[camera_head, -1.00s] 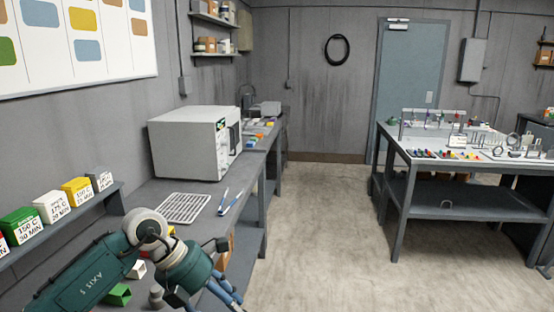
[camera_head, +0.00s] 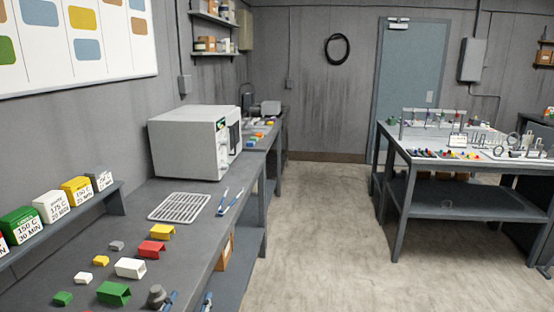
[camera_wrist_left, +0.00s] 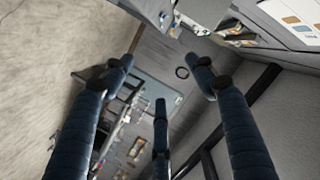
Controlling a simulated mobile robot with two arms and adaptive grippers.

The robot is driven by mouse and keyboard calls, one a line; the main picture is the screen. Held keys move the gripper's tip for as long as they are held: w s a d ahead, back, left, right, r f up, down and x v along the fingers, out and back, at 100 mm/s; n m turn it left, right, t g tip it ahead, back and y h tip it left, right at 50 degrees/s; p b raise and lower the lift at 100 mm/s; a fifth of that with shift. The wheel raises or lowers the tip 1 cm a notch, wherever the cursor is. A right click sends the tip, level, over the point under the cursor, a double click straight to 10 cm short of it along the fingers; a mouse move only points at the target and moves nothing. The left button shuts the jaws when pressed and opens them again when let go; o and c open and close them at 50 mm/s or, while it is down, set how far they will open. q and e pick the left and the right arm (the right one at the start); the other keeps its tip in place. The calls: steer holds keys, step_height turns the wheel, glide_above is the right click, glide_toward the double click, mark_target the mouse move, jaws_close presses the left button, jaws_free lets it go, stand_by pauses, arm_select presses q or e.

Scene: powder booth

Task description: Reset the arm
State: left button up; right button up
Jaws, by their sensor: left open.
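My left gripper (camera_wrist_left: 160,78) is open and empty in the left wrist view, its dark blue fingers spread apart. In the head view only small blue parts, probably its fingertips (camera_head: 207,301), show at the bottom edge by the front of the workbench (camera_head: 190,255). The rest of the left arm is out of the head view. My right gripper is not in view.
On the workbench lie yellow (camera_head: 161,232), red (camera_head: 151,249), white (camera_head: 129,268) and green (camera_head: 114,293) open blocks, with small pieces beside them. Behind are a white rack (camera_head: 180,207) and an oven (camera_head: 188,143). The floor (camera_head: 320,230) is clear up to the right table (camera_head: 450,205).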

arm_select(q)
steer(key=s+a+f+n+g, duration=0.3)
steer(key=s+f+g, duration=0.4)
steer(key=s+f, duration=0.6)
steer(key=s+d+f+n+g, duration=0.15)
steer(key=s+f+g, duration=0.45)
steer(key=s, duration=0.8)
steer(key=s+f, duration=0.3)
steer(key=f, duration=2.6)
steer(key=s+a+f+g, duration=0.1)
steer(key=s+a+f, duration=0.1)
steer(key=s+f, duration=1.2)
steer(key=s+m, duration=0.1)
steer(key=s, duration=0.1)
steer(key=shift+s+a+f+g, duration=0.35)
steer(key=shift+a+f+g, duration=0.05)
